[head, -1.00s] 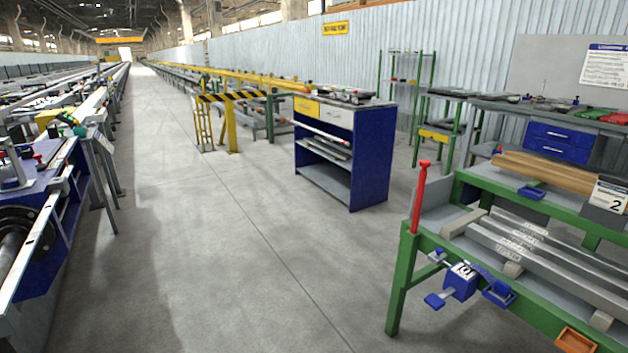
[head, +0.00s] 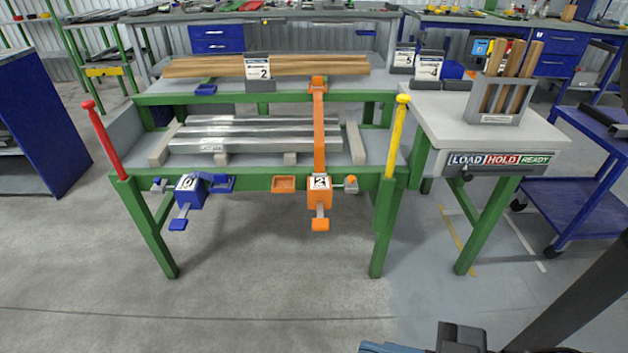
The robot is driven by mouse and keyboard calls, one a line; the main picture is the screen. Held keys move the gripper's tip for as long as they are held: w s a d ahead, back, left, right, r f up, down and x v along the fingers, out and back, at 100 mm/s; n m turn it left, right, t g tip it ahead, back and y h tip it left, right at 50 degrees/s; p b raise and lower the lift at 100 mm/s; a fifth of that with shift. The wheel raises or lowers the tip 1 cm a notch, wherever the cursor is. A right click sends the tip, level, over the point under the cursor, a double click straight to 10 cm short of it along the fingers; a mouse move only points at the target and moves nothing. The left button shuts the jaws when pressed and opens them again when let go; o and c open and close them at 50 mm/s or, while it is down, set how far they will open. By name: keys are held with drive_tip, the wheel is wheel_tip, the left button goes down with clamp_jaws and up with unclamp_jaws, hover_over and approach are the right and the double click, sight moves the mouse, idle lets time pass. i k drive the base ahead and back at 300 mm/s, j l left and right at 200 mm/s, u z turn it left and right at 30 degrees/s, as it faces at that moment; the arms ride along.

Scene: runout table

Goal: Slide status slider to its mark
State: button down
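The status slider panel (head: 540,158) is on the front edge of the grey side table at the right. Its strip reads LOAD, HOLD and READY from left to right. A small dark knob (head: 467,174) sits just below the strip, near the LOAD end; any separate mark is too small to make out. Part of my gripper (head: 425,346) shows at the bottom edge, well below and in front of the panel. Its fingertips are not clear, and it touches nothing that I can see.
A green bench (head: 300,183) with metal bars, a blue clamp (head: 187,192) and an orange clamp (head: 319,190) stands left of the side table. A grey holder (head: 497,100) with wooden sticks stands on that table. A blue cart (head: 580,208) is at right. The front floor is clear.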

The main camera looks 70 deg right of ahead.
sight(467, 175)
drive_tip(key=z, duration=2.55)
